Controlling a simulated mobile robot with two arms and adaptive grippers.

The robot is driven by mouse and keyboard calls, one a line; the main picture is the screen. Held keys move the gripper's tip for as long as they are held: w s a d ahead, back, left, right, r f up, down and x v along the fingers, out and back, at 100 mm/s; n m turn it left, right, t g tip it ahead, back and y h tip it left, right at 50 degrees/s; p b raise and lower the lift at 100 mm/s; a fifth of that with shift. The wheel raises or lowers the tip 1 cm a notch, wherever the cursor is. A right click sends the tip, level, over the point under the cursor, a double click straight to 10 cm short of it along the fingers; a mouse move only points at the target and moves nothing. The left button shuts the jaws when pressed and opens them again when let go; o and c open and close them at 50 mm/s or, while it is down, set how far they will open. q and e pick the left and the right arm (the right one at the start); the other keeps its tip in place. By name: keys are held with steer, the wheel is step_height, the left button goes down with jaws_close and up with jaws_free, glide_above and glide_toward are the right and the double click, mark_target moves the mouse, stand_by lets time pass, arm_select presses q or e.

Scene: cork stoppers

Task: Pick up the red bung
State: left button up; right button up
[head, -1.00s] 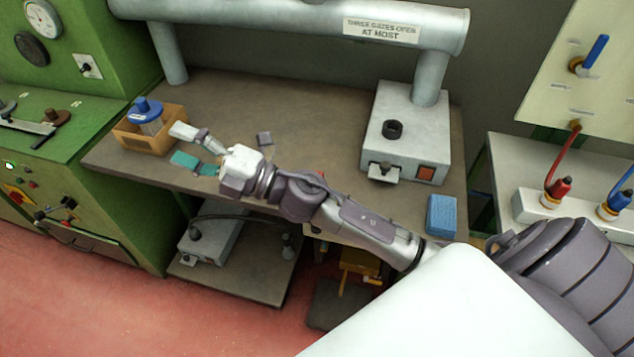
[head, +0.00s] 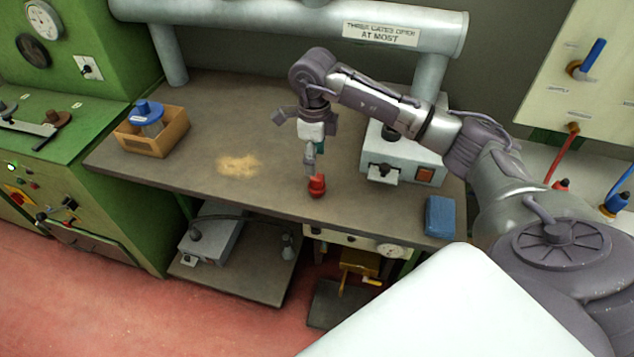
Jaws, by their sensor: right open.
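The red bung (head: 317,186) stands on the brown bench top (head: 210,120) near its front edge, left of the grey box. My right gripper (head: 313,172) points down just above it, with its fingertips at the bung's top. It is open, and I cannot tell whether a finger touches the bung. My left gripper is not in the head view.
A cardboard box (head: 170,140) with a blue-topped item stands at the left. A pale sandy patch (head: 240,163) lies mid-bench. A grey box (head: 408,160) with a red switch and a blue block (head: 440,216) are at the right.

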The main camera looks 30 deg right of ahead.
mark_target(315, 181)
step_height(315, 181, down, 4)
steer(key=shift+r+p, duration=0.15)
steer(key=shift+p, duration=0.15)
step_height(315, 181, down, 5)
steer(key=shift+w+d+r+p, duration=0.1)
steer(key=shift+d+r+p, duration=0.05)
steer(key=shift+p, duration=0.85)
steer(key=shift+f, duration=0.45)
steer(key=shift+c, duration=0.2)
steer(key=c, duration=0.9)
steer(key=shift+r, duration=0.15)
